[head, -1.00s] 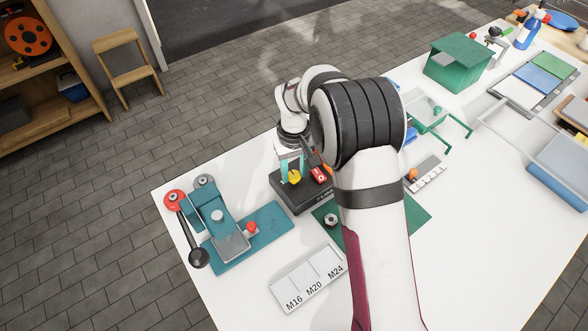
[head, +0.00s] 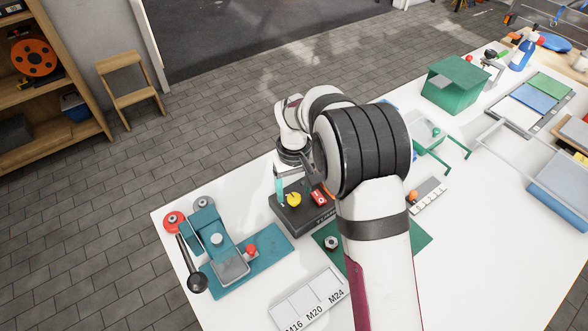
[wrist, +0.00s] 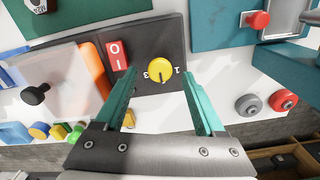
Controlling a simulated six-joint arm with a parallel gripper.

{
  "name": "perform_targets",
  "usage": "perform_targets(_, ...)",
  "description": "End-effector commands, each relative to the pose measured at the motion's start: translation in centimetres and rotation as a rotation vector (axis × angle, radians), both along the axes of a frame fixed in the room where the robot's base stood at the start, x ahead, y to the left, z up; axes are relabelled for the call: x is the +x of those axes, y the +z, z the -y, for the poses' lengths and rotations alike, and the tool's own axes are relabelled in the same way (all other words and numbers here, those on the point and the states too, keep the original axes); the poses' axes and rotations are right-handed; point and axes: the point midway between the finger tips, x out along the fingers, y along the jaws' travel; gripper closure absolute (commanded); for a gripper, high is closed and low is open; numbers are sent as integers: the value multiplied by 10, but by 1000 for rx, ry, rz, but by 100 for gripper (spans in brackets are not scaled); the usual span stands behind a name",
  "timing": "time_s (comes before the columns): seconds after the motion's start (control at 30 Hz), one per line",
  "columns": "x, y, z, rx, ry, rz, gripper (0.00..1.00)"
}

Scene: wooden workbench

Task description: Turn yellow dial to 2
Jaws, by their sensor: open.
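The yellow dial (head: 293,199) sits on a dark control box (head: 292,219), beside a red switch (head: 319,198). In the wrist view the yellow dial (wrist: 162,69) is round with a dark pointer mark, and the numbers 1 and 3 show beside it; no 2 can be read. The red switch (wrist: 118,55) is left of it there. My gripper (wrist: 163,98) is open and empty, with its teal fingers apart on either side below the dial in the wrist view. In the head view my gripper stands just behind and above the dial, apart from it.
A teal press (head: 215,240) with a black-knobbed lever stands left of the box. A tray marked M16, M20, M24 (head: 308,300) and a green mat (head: 415,232) lie in front. A green bin (head: 455,84) stands at the back right.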

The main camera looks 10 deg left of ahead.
Motion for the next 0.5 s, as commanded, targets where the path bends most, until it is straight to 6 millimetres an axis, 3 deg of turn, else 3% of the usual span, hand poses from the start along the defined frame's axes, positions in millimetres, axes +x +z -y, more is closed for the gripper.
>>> perform_targets(0.3, 1, 97, 0, 2, -1, 6, 28)
perform_targets(0.5, 0, 133, 0, 1, 0, 3, 28)
